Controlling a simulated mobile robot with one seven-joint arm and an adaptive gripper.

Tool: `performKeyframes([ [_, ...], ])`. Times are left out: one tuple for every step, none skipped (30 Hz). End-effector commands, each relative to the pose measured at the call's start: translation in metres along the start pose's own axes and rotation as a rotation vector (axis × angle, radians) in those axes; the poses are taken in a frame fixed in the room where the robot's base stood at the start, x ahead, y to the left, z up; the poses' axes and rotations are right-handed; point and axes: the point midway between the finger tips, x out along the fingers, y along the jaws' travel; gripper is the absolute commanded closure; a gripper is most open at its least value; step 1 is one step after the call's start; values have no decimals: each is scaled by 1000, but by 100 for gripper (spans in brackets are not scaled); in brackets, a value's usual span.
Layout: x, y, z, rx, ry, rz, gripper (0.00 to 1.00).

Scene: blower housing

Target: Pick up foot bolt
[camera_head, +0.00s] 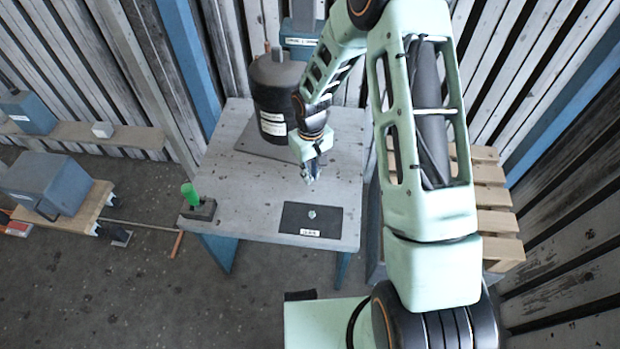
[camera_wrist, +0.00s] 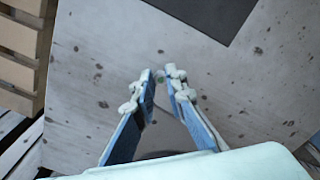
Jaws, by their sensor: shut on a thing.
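My gripper (camera_head: 311,180) hangs over the grey table, just behind the dark mat. In the wrist view my gripper (camera_wrist: 168,80) has its two blue fingers close together, with a narrow gap at the tips. A small light metal piece (camera_head: 312,213) shows on the dark mat (camera_head: 292,220), apart from the gripper. It is too small to tell whether it is a foot bolt. A corner of the mat (camera_wrist: 205,14) shows at the top of the wrist view, with no piece on it there.
A black blower housing (camera_head: 274,90) stands on a plate at the back of the table (camera_head: 235,150). A grey block with a green piece (camera_head: 190,193) sits at the table's left corner. A wooden pallet (camera_head: 492,200) is to the right. The table's left middle is clear.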

Motion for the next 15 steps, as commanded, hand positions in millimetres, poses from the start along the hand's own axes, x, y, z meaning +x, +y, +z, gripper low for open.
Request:
performKeyframes([
  [0, 0, 0, 0, 0, 0, 100],
  [0, 0, 0, 0, 0, 0, 100],
  [0, 0, 0, 0, 0, 0, 100],
  [0, 0, 0, 0, 0, 0, 100],
  [0, 0, 0, 0, 0, 0, 100],
  [-1, 0, 0, 0, 0, 0, 100],
  [-2, 0, 0, 0, 0, 0, 100],
  [-4, 0, 0, 0, 1, 0, 100],
  [-7, 0, 0, 0, 1, 1, 100],
  [-10, 0, -1, 1, 2, 1, 100],
  [-15, 0, -1, 1, 2, 1, 100],
  [-22, 0, -1, 2, 2, 1, 100],
  [-28, 1, -1, 2, 2, 2, 100],
  [-35, 1, -1, 2, 4, 2, 100],
  [-42, -5, -1, -3, 3, 1, 100],
])
